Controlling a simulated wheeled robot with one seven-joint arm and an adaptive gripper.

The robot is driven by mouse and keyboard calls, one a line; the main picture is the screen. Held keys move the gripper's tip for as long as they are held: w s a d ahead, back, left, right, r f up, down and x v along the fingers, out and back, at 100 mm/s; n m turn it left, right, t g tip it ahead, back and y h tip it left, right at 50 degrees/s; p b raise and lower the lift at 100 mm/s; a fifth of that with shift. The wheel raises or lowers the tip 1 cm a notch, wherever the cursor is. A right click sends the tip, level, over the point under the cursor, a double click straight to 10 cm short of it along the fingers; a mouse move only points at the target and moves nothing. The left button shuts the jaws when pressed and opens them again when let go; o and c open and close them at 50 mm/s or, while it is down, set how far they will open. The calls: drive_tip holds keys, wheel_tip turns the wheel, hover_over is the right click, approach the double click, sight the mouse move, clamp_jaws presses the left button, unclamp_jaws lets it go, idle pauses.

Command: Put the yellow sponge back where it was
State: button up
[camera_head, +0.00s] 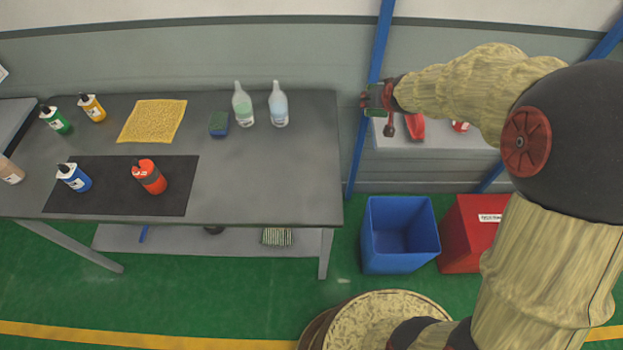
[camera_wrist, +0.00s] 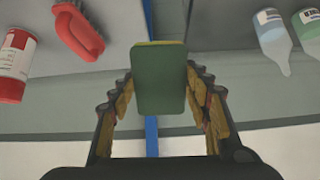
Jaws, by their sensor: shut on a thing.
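The yellow sponge (camera_wrist: 160,80) is in my gripper, with its green scouring face toward the wrist camera and a thin yellow edge at the top. In the head view, the sponge (camera_head: 376,97) shows small and mostly green, held in the air right of the table's edge. My gripper (camera_head: 372,99) is shut on it, in front of the blue post and near the white shelf. In the wrist view, the fingers of my gripper (camera_wrist: 161,82) lie on both sides of the sponge. Where the sponge stood before cannot be told.
The grey table (camera_head: 265,190) holds a blue-green sponge (camera_head: 219,124), two clear bottles (camera_head: 243,105), a yellow cloth (camera_head: 153,121) and several colored bottles. The white shelf (camera_head: 436,143) holds a red brush (camera_wrist: 80,32) and a red-and-white can (camera_wrist: 15,62). A blue bin (camera_head: 400,235) and red bin (camera_head: 468,234) stand below.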

drive_tip(key=shift+s+d+r+g, duration=0.1)
drive_tip(key=shift+s+r+g, duration=0.15)
drive_tip(key=shift+s+g, duration=0.15)
drive_tip(key=shift+s+f+g+p, duration=0.15)
drive_tip(key=shift+s+g+p, duration=0.15)
drive_tip(key=shift+p, duration=0.1)
drive_tip(key=s+f+g, duration=0.3)
drive_tip(key=s+f, duration=0.1)
drive_tip(key=s, duration=0.9)
drive_tip(key=s+f+g, duration=0.4)
drive_tip(key=s, duration=1)
drive_tip(key=shift+s+a+f+p, duration=0.15)
drive_tip(key=shift+a+f+p, duration=0.05)
drive_tip(key=shift+a+p, duration=0.2)
